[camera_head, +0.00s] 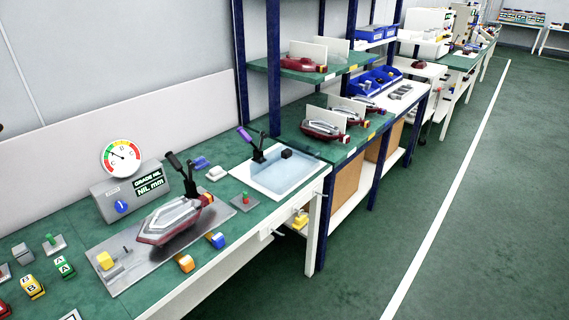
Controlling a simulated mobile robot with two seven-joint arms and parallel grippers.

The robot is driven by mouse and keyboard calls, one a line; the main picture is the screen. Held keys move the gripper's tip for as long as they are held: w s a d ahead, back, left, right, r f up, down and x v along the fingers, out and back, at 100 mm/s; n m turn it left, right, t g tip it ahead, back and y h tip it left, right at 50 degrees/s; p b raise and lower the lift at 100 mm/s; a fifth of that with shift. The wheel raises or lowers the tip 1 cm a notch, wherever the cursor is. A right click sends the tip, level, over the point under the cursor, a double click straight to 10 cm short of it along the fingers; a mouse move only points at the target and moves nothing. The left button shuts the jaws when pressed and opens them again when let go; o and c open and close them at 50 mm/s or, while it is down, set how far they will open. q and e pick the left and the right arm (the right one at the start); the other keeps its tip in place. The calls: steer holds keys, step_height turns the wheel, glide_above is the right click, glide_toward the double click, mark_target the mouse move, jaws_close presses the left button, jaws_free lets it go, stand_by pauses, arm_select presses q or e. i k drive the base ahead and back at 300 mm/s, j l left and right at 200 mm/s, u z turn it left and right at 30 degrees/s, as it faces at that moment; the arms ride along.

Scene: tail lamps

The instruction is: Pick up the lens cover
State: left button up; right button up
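A tail lamp (172,220) with a clear, ribbed lens cover and a dark red edge lies on a grey fixture plate (128,277) on the near green bench. Its long side runs from lower left to upper right. A black toggle-like clamp (184,175) stands at its upper right end. I cannot tell whether the clamp presses on the lamp, or whether the lens is separate from the red body. Similar red and clear lamps (326,130) rest on the bench farther back. Neither of my grippers is in view.
A grey gauge box with a round dial (121,157) stands behind the lamp. A water-filled white tray (282,172) with another clamp lies to the right. Orange (184,263) and blue (216,240) blocks sit at the front edge, several small blocks at left. The floor at right is clear.

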mark_target(279, 170)
steer(key=i+l+u, duration=0.1)
steer(key=u, duration=0.4)
steer(key=i+l+u, duration=0.1)
steer(key=u, duration=0.4)
steer(key=i+l+u, duration=0.2)
steer(key=l, duration=0.25)
steer(key=l+u, duration=0.25)
steer(key=l, duration=0.2)
